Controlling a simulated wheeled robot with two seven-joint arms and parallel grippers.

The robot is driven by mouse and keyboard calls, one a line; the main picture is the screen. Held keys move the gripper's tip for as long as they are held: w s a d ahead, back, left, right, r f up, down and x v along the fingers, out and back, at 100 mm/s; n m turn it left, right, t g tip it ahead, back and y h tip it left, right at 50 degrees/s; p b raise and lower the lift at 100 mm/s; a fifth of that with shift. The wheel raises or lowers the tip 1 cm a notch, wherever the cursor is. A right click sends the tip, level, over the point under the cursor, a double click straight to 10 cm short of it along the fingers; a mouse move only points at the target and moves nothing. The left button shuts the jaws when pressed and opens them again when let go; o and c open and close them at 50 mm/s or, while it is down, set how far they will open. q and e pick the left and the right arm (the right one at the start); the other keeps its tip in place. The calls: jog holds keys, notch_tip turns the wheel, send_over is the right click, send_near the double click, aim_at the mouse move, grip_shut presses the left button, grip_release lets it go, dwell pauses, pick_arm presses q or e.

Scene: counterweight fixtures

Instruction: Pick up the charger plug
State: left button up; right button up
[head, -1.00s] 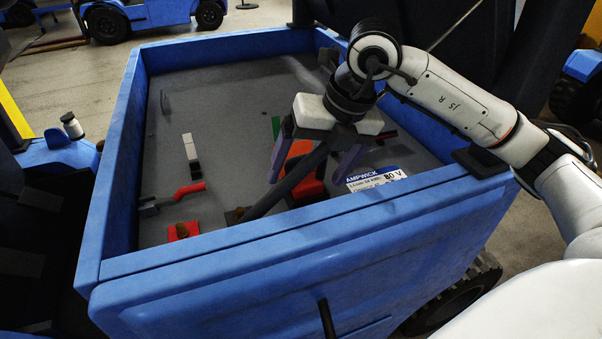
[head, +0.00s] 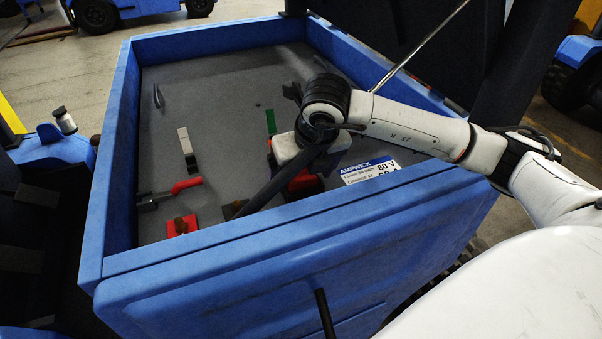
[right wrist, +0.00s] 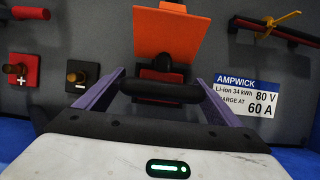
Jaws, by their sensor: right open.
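What I take for the charger plug (right wrist: 160,92), a red block with a black crossbar handle, sits under an orange flap (right wrist: 170,35) in the right wrist view. In the head view, its red body (head: 304,181) shows partly behind my right gripper (head: 293,152). In the right wrist view, the fingers of my right gripper (right wrist: 161,80) are open, one at each end of the black handle. Whether they touch it I cannot tell. In the head view, my wrist hides the fingers and handle. My left gripper is not in view.
Blue walls (head: 118,160) surround the grey bay. It holds a red terminal block (head: 182,226), a dark terminal (right wrist: 77,75), a red lever (head: 187,184), a white-and-black strip (head: 187,145) and a rating label (head: 370,171). A thick dark bar (head: 262,193) slants beside my wrist.

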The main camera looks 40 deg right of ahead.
jog(key=shift+w+f, duration=0.2)
jog(key=shift+f, duration=0.25)
jog(key=shift+c, duration=0.3)
jog(key=shift+r, duration=0.1)
jog(key=c, duration=1.2)
jog(key=shift+r, duration=5.6)
